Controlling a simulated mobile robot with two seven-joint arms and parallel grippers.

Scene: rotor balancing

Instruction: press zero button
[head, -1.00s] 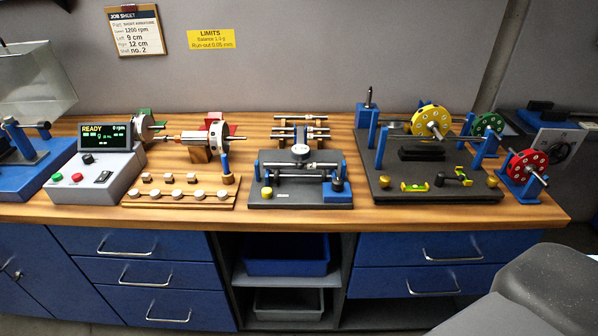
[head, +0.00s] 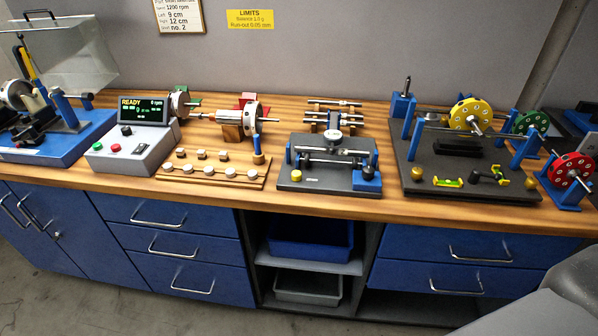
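A grey control box (head: 133,144) stands at the left of the bench, with a lit display (head: 141,109) reading READY and 0 rpm. Its face has a green button (head: 97,146), a red button (head: 115,149) and a black switch (head: 139,149). I cannot read a zero label on any button. Neither gripper is in view.
A blue machine (head: 60,150) with a raised clear cover (head: 70,55) stands at the far left. A wooden weight rack (head: 215,181) lies beside the control box. A dark stand (head: 470,190) with coloured discs fills the right. The bench's front edge is mostly clear.

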